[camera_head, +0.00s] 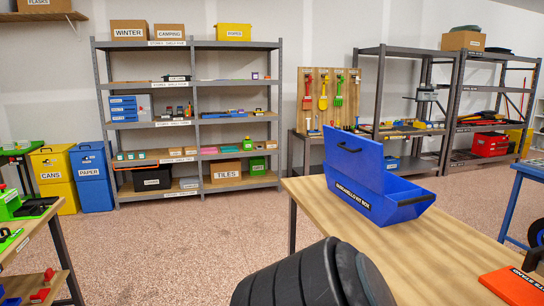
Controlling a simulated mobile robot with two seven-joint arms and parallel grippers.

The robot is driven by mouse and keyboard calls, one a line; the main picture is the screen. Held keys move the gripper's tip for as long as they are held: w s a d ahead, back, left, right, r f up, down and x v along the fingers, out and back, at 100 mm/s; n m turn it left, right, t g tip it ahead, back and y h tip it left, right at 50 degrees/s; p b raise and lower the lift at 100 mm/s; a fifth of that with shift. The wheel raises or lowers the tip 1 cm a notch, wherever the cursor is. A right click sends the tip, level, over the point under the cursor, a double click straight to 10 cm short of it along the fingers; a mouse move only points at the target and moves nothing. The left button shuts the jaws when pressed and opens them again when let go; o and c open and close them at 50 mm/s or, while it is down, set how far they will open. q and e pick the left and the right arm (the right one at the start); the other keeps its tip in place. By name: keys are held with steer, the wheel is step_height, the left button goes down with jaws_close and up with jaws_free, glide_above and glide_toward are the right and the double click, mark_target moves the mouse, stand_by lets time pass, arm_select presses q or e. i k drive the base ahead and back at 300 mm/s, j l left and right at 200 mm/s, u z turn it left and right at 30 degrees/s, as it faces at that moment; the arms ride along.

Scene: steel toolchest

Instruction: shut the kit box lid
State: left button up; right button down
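The blue kit box (401,199) stands on a wooden-topped table (425,248) right of centre. Its front carries a label ending in "KIT BOX". The inside of the box is partly hidden by the lid and the near wall. Neither of my grippers is in view, and nothing is seen touching the box or the lid.
Bare table top surrounds the box. Shelves (193,120) line the wall; open floor (190,250) lies left.

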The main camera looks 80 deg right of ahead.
mark_target(360, 159)
steer(key=z, duration=3.3)
steer(key=i+j+z, duration=0.1)
steer(key=z, duration=0.25)
steer(key=i+j+z, duration=0.1)
steer(key=z, duration=0.25)
steer(key=j+z, duration=0.2)
steer(key=z, duration=0.15)
steer(key=i+j+z, duration=0.25)
steer(key=j, duration=0.2)
steer(key=j+z, duration=0.25)
steer(key=j, duration=0.2)
steer(key=j+z, duration=0.1)
steer(key=j, duration=0.8)
steer(key=i, duration=0.05)
